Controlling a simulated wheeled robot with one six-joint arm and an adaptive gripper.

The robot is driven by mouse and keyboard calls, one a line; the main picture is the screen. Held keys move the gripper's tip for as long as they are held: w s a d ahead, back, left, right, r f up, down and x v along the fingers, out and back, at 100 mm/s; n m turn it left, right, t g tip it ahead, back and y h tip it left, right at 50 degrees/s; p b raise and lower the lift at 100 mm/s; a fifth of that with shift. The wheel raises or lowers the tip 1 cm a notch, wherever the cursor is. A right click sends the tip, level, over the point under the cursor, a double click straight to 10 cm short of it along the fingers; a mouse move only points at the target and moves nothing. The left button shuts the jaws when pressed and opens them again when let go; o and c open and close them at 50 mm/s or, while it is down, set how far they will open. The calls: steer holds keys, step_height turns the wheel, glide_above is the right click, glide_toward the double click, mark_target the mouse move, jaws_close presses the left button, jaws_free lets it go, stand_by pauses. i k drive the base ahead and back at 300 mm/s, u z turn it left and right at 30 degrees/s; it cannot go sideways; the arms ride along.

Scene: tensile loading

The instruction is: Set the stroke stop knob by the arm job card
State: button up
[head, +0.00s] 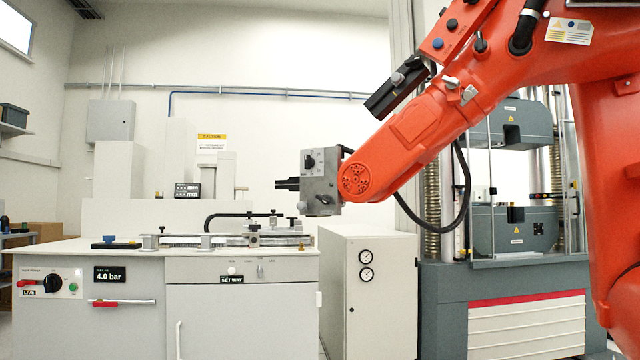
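A large orange arm (424,122) reaches in from the right and ends in a grey head (323,182) with short dark jaws (287,184) pointing left. A black knob (309,161) sits on the head's face, and a second, grey knob (302,207) is low on its left. Their settings are too small to read. A white card with a yellow mark (569,31) is on the upper arm; its text is not legible. I cannot tell for sure which knob is the stroke stop knob. My gripper is not in view.
A grey bench (240,318) stands at left, with a rotary switch (52,283) above "LIVE" and a "4.0 bar" display (109,275). A cabinet with two gauges (367,299) stands mid-picture. A tensile frame (515,230) is behind the orange arm at right.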

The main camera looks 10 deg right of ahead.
mark_target(309, 162)
steer(key=u, duration=0.35)
steer(key=i, duration=0.75)
steer(key=u, duration=0.45)
steer(key=i, duration=1.3)
steer(key=z, duration=0.4)
